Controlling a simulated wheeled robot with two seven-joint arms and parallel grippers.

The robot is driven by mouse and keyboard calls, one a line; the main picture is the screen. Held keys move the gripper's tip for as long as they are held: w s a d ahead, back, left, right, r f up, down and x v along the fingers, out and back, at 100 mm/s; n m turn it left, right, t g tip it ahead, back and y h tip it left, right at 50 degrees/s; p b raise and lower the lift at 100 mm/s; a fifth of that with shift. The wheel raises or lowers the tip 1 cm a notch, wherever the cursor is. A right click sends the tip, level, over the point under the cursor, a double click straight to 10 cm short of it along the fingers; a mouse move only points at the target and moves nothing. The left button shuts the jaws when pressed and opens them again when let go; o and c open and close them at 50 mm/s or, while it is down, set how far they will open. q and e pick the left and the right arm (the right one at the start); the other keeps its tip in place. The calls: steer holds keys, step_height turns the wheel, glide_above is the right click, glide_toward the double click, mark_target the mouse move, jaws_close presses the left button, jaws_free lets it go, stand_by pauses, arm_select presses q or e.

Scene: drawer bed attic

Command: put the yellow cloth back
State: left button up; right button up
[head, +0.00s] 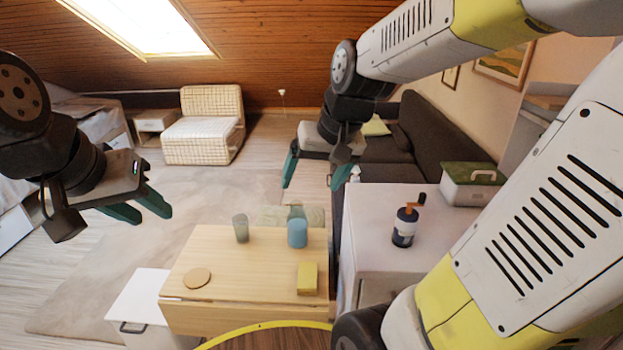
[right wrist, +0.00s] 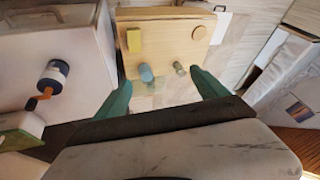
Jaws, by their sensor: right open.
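The yellow cloth (head: 307,278), a small folded block, lies on the right part of the light wooden table (head: 225,262). It also shows in the right wrist view (right wrist: 134,41), beyond the fingers. My right gripper (head: 313,182) is open and empty, in the air above and beyond the far edge of the table, well apart from the cloth. Its two green fingers frame the lower part of the right wrist view (right wrist: 162,88). My left gripper (head: 150,211) hangs at the left, away from the table, with its green fingers apart and nothing between them.
On the table stand a blue cup (head: 297,232), a grey-green glass (head: 241,228) and a round coaster (head: 197,278). A white cabinet (head: 380,230) to the right bears a grinder (head: 404,228) and a green-lidded box (head: 472,184). A dark sofa (head: 430,140) stands behind.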

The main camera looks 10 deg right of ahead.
steer(key=s+r+n+t, duration=0.1)
steer(key=s+r, duration=0.2)
steer(key=s, duration=0.5)
steer(key=shift+s+r+t, duration=0.25)
steer(key=shift+s+t, duration=0.05)
steer(key=shift+s, duration=0.05)
